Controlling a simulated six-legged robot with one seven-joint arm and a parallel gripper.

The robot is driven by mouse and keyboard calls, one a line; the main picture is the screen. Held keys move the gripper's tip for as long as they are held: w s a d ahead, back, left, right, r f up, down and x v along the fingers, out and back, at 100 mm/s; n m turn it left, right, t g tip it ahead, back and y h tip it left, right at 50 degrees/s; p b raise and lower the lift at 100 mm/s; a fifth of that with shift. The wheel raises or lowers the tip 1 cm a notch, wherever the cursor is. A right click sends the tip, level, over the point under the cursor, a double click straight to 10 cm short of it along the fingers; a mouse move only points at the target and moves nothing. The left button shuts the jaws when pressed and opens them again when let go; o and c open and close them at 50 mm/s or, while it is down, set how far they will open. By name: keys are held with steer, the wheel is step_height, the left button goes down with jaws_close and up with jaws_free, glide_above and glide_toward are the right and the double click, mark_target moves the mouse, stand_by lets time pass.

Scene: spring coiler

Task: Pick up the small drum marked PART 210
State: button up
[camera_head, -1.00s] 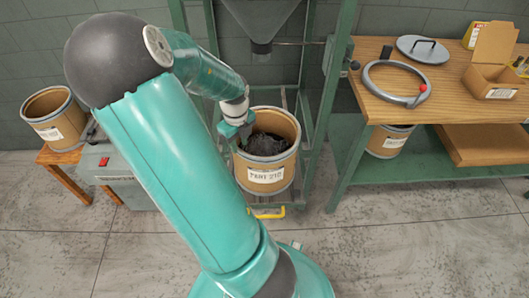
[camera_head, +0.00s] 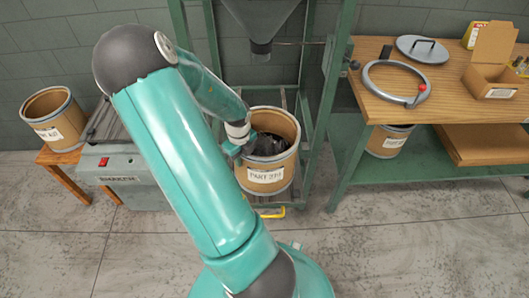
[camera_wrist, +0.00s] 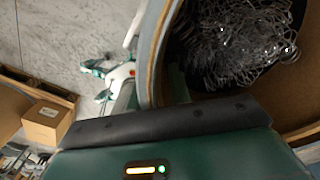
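The small drum marked PART 210 (camera_head: 284,168) is a tan fibre drum with a grey metal rim and a white label. It stands upright and open under the hopper, inside the green frame. Dark lining and tangled wire springs show inside it in the wrist view (camera_wrist: 235,35). My gripper (camera_head: 241,147) is at the drum's left rim. In the wrist view one dark finger pad (camera_wrist: 160,124) lies across the picture, and the rim runs down behind it. The other finger is hidden, so I cannot tell whether the rim is gripped.
The green frame (camera_head: 318,120) and steel hopper (camera_head: 262,20) surround the drum. A workbench (camera_head: 440,100) on the right bears a clamp ring (camera_head: 370,82), lid (camera_head: 421,49) and carton (camera_head: 490,80). Other drums stand at left (camera_head: 62,135) and under the bench (camera_head: 390,140).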

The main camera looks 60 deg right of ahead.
jaws_close()
steer(key=shift+d, duration=0.1)
stand_by(1.1)
